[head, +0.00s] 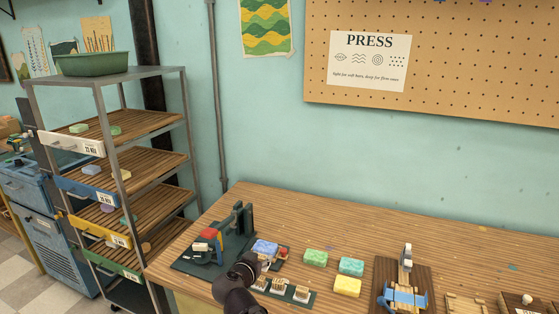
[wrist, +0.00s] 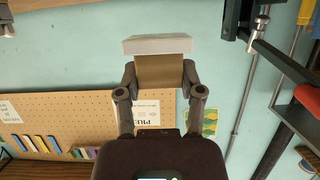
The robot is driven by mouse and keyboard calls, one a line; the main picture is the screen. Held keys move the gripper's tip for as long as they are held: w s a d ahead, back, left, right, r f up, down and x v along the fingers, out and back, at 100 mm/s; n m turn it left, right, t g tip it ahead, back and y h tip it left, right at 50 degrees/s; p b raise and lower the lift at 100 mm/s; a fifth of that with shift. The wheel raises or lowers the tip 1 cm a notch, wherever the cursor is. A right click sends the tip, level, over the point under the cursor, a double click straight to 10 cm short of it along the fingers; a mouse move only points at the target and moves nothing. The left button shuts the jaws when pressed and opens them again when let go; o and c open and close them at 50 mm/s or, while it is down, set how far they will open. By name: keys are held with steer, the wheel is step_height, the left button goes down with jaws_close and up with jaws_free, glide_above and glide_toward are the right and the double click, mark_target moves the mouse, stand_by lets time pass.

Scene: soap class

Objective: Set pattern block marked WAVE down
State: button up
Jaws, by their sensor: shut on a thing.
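In the wrist view my gripper (wrist: 160,78) is shut on a block (wrist: 158,62), with a finger on each side. The block has a tan body and a wider pale grey plate at its outer end. No WAVE mark shows on the side in view. In the head view my gripper (head: 262,263) is over the workbench, beside the green press (head: 244,222) and a blue-and-white soap bar (head: 264,248). The held block is mostly hidden there. A dark rack (head: 302,303) with several similar pale-topped blocks is just right of my gripper.
Green (head: 316,258), teal (head: 351,266) and yellow (head: 347,287) soap bars lie to the right on the workbench (head: 330,215). A wooden board (head: 388,268) with a blue device stands further right. A shelf rack (head: 130,160) stands left. The back of the bench is clear.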

mark_target(260, 257)
step_height(260, 257, up, 8)
steer(key=p, duration=0.6)
steer(key=shift+f+p, duration=0.25)
steer(key=shift+p, duration=0.15)
steer(key=shift+a, duration=0.1)
